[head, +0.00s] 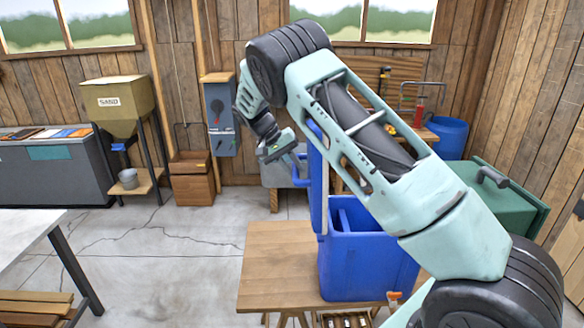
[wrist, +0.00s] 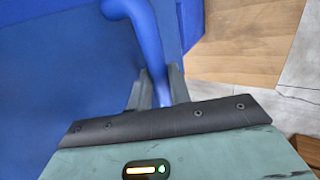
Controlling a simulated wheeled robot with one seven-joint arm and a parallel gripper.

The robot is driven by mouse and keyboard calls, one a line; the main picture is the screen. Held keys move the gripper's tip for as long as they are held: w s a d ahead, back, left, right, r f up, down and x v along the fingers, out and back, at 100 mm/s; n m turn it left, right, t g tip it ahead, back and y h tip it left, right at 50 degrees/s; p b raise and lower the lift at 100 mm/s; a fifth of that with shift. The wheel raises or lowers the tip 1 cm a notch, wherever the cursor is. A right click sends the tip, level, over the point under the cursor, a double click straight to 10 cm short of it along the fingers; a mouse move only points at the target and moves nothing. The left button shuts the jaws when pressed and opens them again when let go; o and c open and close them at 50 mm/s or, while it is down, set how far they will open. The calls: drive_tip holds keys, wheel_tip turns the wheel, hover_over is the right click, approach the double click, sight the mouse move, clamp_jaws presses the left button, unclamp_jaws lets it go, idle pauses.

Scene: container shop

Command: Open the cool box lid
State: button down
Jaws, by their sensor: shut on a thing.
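The blue cool box (head: 368,265) stands on a wooden table, with its top open and part of its inside showing. Its lid (head: 317,185) stands about upright along the left side of the box. My gripper (head: 293,158) is at the outer left side of the lid. In the wrist view the fingers (wrist: 155,90) are shut on the lid's blue bar handle (wrist: 147,40). The lid's blue face (wrist: 65,75) fills the left of that view. My arm hides part of the area behind the box.
The wooden table top (head: 275,265) is bare left of the box. A green lidded container (head: 500,205) stands at the right. A blue barrel (head: 448,137) and a grey tub (head: 280,175) are behind. Open floor lies to the left.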

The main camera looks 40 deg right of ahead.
drive_tip(key=c, duration=1.3)
unclamp_jaws()
drive_tip(key=shift+s+d+f, duration=0.2)
drive_tip(key=shift+d+f, duration=0.1)
drive_tip(key=shift+f, duration=0.1)
drive_tip(key=shift+a+r, duration=0.1)
drive_tip(key=shift+r, duration=0.05)
drive_tip(key=shift+w, duration=0.1)
drive_tip(key=b+v, duration=0.3)
drive_tip(key=v, duration=1.4)
drive_tip(key=shift+r+b, duration=0.2)
drive_tip(key=shift+b, duration=0.2)
